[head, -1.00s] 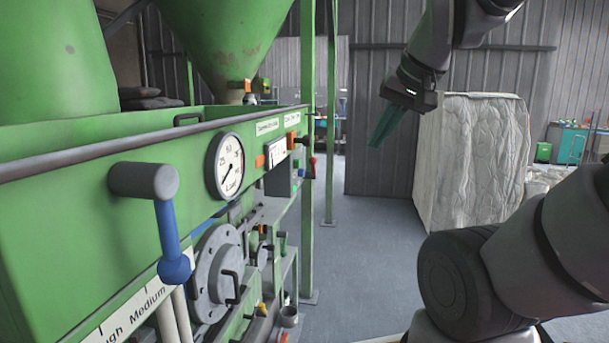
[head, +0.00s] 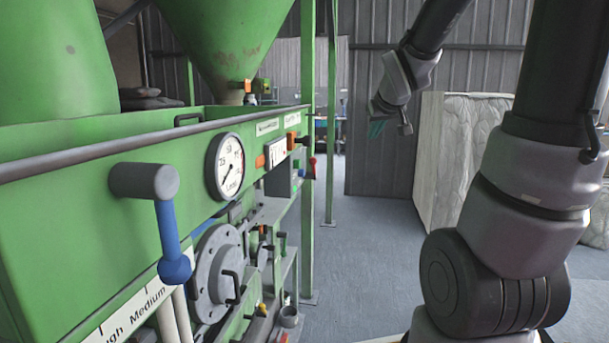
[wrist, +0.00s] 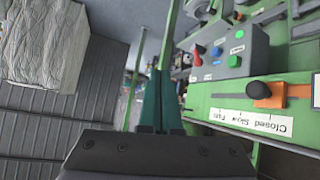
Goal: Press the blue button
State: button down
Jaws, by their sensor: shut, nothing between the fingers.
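A grey control box (wrist: 230,52) is right of my fingers in the wrist view. In the head view the box (head: 297,181) is small, on the far end of the green machine, near a red knob (head: 311,168). My gripper (head: 376,129) is in the air right of the box, apart from it. Its teal fingers (wrist: 160,78) are shut and empty.
The green machine (head: 110,190) with a gauge (head: 226,167) and a blue-handled lever (head: 170,240) fills the left. A green post (head: 330,100) stands beyond the box. An orange slider (wrist: 268,95) is near it. A wrapped pale block (head: 460,140) stands right; floor between is clear.

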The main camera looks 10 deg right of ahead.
aim_at(300, 173)
jog(key=w+f+n+t+y, duration=0.15)
jog(key=w+f+n, duration=0.35)
jog(key=w, duration=0.6)
jog(key=w+a+f+n+t+y, duration=0.1)
jog(key=w+f+n+y, duration=0.4)
jog(key=f, duration=0.6)
jog(key=shift+w+a+f+y, duration=0.15)
jog(key=shift+w+a+y, duration=0.25)
jog(key=shift+a, duration=0.45)
jog(key=shift+a+t, duration=0.15)
jog(key=shift+t, duration=0.1)
jog(key=shift+w+a, duration=0.55)
jog(key=shift+a, duration=0.75)
jog(key=shift+w+a, duration=0.6)
jog(key=shift+a, duration=0.7)
jog(key=shift+w+a, duration=0.55)
jog(key=shift+a, duration=0.75)
jog(key=shift+a, duration=0.1)
jog(key=shift+w+a, duration=0.15)
jog(key=shift+a, duration=0.2)
